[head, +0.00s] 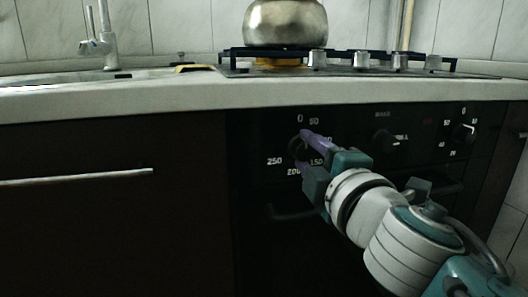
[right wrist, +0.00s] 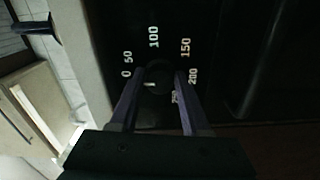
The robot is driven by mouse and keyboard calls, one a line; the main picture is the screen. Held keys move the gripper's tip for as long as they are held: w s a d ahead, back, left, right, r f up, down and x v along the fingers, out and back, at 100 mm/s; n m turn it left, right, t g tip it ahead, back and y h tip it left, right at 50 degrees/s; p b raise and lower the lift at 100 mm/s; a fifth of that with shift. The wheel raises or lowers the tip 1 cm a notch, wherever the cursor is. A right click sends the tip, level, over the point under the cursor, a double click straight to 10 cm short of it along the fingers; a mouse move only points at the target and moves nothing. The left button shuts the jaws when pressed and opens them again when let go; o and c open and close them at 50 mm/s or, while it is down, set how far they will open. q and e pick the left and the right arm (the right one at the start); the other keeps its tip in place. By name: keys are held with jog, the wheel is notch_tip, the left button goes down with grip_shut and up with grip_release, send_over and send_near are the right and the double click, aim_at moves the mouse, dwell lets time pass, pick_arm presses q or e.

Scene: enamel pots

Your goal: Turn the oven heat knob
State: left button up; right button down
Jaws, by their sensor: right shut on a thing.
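The oven heat knob (head: 298,147) is a dark round dial on the black oven panel, ringed by white numbers from 0 to 250. In the right wrist view the knob (right wrist: 157,80) sits between my fingertips, with a short pale mark on it. My right gripper (head: 306,151) has its purple fingers at either side of the knob and is shut on it; the gripper also shows in the right wrist view (right wrist: 157,78). The fingers and wrist hide part of the knob and some of the numbers. My left gripper is not in view.
Other knobs, one in the middle (head: 384,141) and one at the right (head: 464,133), are on the same panel. The oven handle (head: 290,213) runs below. A metal kettle (head: 285,24) stands on the hob above the counter edge (head: 120,101). A drawer handle (head: 80,177) is at left.

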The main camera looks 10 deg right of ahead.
jog(key=shift+c, duration=2.2)
grip_release()
jog(key=shift+s, duration=0.55)
jog(key=s+p, duration=0.1)
jog(key=s, duration=0.7)
jog(key=shift+s+d, duration=0.2)
jog(key=shift+s, duration=0.2)
